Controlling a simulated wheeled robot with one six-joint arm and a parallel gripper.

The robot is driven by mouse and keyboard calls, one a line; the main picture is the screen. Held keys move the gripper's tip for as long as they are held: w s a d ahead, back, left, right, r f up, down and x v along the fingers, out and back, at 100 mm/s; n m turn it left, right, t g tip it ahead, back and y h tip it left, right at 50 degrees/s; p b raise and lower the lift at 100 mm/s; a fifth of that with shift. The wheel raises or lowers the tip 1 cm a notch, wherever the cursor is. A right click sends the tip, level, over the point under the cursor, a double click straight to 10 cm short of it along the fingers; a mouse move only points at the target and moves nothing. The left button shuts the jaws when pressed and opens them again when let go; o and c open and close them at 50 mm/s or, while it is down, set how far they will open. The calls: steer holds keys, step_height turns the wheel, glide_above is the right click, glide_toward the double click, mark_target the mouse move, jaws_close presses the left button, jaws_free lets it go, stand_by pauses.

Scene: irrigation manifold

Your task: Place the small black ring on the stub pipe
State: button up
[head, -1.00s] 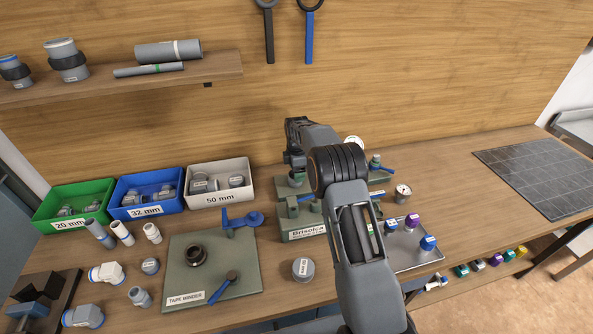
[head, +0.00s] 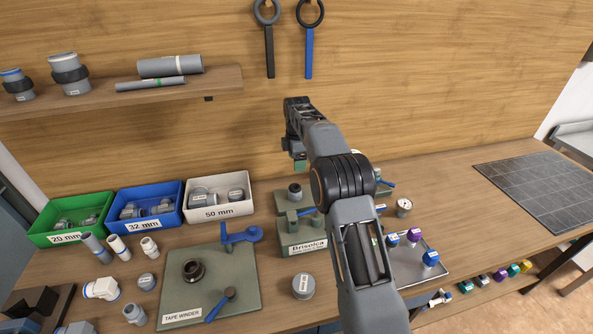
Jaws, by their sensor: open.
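My gripper (head: 299,163) is at the far end of my raised arm, above the back left of the green Brixolca fixture (head: 302,247). Its jaws are open; they are small and partly hidden by the arm. Below it, apart from it, a short grey upright stub (head: 295,192) with a dark round top stands on the fixture. It looks like the stub pipe; I cannot tell whether the dark top is the small black ring. A larger black ring-shaped part (head: 193,270) sits on the tape winder plate (head: 240,262). My arm hides the fixture's right part.
Green (head: 38,238), blue (head: 119,212) and white (head: 190,212) bins stand at the back left. Loose fittings lie at the left front. A grey cap (head: 303,286) lies before the fixture. A tray (head: 436,272) with coloured valves and a gauge (head: 404,207) are at right.

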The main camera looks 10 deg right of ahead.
steer(key=s+r+m+t, duration=0.2)
steer(key=s+r+m, duration=0.6)
steer(key=s+r, duration=0.4)
steer(key=s+f+m+t, duration=0.1)
steer(key=s+f+m, duration=0.2)
steer(key=s, duration=0.8)
steer(key=s+f+m+t, duration=0.1)
steer(key=s+f+m, duration=0.2)
steer(key=s+m, duration=0.4)
steer(key=s+a, duration=0.1)
steer(key=s, duration=0.3)
steer(key=shift+s+f, duration=0.3)
steer(key=shift+s, duration=0.1)
